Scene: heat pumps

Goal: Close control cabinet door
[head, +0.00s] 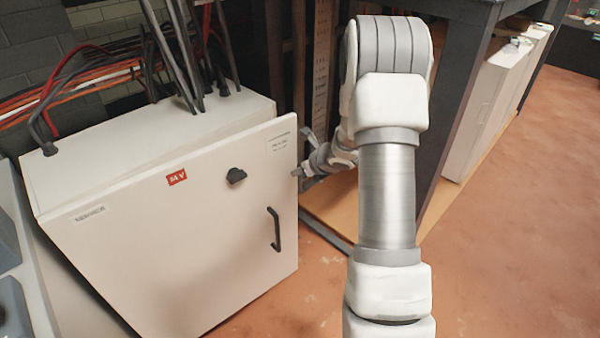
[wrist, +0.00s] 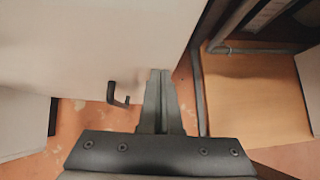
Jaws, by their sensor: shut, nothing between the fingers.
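The white control cabinet (head: 130,140) stands at the left in the head view, with cables entering its top. Its door (head: 180,260) is slightly ajar: its right edge stands out from the body, and the left edge meets it. The door carries a black handle (head: 275,230), a dark knob (head: 236,176) and a red label. My gripper (head: 297,172) is shut and empty at the door's right edge. In the wrist view, the shut fingers (wrist: 160,75) are beside the door (wrist: 90,40), right of the handle (wrist: 118,96). I cannot tell whether they touch the door.
A dark metal frame (head: 455,100) stands right of my arm, over a wooden board (head: 335,215). White boxes (head: 485,110) stand behind it. Reddish floor (head: 500,260) is open at the lower right. A grey unit (head: 20,260) stands at the far left.

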